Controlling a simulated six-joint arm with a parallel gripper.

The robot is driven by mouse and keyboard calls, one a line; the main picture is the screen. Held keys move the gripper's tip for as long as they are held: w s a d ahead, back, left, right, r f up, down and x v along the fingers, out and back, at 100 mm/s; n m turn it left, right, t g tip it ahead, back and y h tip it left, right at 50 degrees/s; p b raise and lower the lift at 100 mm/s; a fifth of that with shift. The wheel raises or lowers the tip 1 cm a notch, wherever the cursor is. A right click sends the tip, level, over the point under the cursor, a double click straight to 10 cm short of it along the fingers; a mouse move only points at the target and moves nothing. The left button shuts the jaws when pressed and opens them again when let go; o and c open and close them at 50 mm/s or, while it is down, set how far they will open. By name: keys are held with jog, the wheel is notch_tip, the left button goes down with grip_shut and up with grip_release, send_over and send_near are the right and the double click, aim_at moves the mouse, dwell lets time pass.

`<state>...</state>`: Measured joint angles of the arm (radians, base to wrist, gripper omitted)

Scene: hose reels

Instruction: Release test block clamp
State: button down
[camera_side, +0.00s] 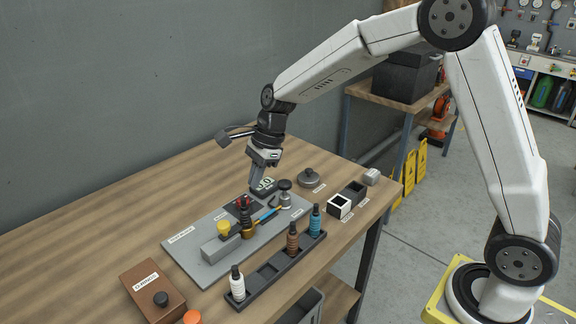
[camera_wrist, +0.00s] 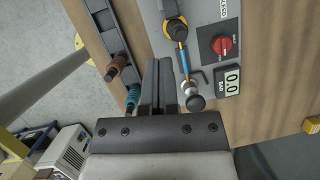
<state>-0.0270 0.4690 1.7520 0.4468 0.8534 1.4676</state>
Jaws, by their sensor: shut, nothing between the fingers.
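The grey test plate (camera_side: 205,262) lies on the wooden table. On it a blue hose piece (camera_side: 268,214) runs from a brass fitting (camera_side: 247,231) to a silver fitting with a round grey knob (camera_side: 285,185). In the wrist view the blue hose (camera_wrist: 184,62), the grey ball knob (camera_wrist: 195,103) and a dark bent lever (camera_wrist: 202,78) show beside my fingers. Which part is the clamp I cannot tell for sure. My gripper (camera_side: 256,190) is shut and empty, pointing down over the far part of the plate. It also shows in the wrist view (camera_wrist: 165,62).
A red knob (camera_wrist: 221,45) and a display reading 0.0 (camera_wrist: 230,82) sit on the plate. A dark rack (camera_side: 262,281) with several bottle-like fittings stands in front. A brown box (camera_side: 152,288) is at left; the table's back left is clear.

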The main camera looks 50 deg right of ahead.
aim_at(223, 228)
jog(key=shift+w+a+r+m, duration=0.1)
jog(key=shift+w+a+m, duration=0.25)
jog(key=shift+w+m, duration=0.25)
jog(key=shift+x, duration=5)
jog(key=shift+a+r, duration=0.1)
jog(key=shift+a, duration=0.05)
jog(key=shift+a, duration=1.85)
jog(key=v, duration=1)
jog(key=shift+d, duration=0.25)
